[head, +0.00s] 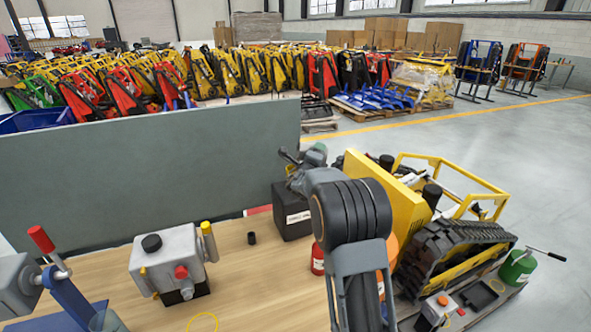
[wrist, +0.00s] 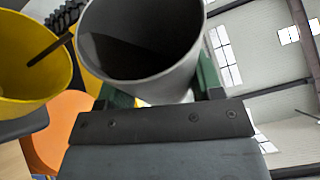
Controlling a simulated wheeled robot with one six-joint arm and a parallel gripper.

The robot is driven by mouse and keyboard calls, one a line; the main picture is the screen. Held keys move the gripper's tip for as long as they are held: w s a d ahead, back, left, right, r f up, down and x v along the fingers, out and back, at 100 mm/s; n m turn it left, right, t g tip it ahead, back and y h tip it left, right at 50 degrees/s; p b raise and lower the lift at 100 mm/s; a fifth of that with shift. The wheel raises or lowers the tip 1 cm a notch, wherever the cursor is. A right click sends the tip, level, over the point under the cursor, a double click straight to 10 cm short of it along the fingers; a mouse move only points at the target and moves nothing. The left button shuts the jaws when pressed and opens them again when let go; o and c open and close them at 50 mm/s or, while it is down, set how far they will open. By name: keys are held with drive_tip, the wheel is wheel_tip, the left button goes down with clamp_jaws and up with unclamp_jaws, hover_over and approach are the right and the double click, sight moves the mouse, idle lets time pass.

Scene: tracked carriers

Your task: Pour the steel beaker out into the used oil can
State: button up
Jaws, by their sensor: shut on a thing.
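The steel beaker (wrist: 150,85) fills the top middle of the wrist view, its round mouth towards the camera and its inside in grey shadow. My gripper (wrist: 155,92) is shut on it, with a green finger on each side. I cannot tell whether anything is in the beaker. In the head view my gripper (head: 312,158) is partly behind my arm, above a black box-like can (head: 291,222). The can has a white label too small to read surely, so I cannot confirm it is the used oil can. The beaker cannot be made out clearly there.
A yellow open vessel (wrist: 22,85) with a dark rod across it is left of the beaker. A grey machine (head: 165,258) stands on the wooden bench (head: 240,285). A red can (head: 317,260), a yellow tracked carrier (head: 440,235) and a green can (head: 517,268) are nearby.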

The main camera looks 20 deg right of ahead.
drive_tip(key=shift+f+n, duration=0.1)
drive_tip(key=shift+n, duration=0.2)
idle(0.6)
drive_tip(key=shift+w+a+r+n+t+h, duration=0.1)
drive_tip(key=shift+a+r+n+t+h, duration=0.15)
drive_tip(key=shift+n, duration=0.2)
drive_tip(key=shift+r+n+t+h, duration=0.15)
drive_tip(key=shift+r+n, duration=0.15)
drive_tip(key=shift+n, duration=0.15)
idle(1.9)
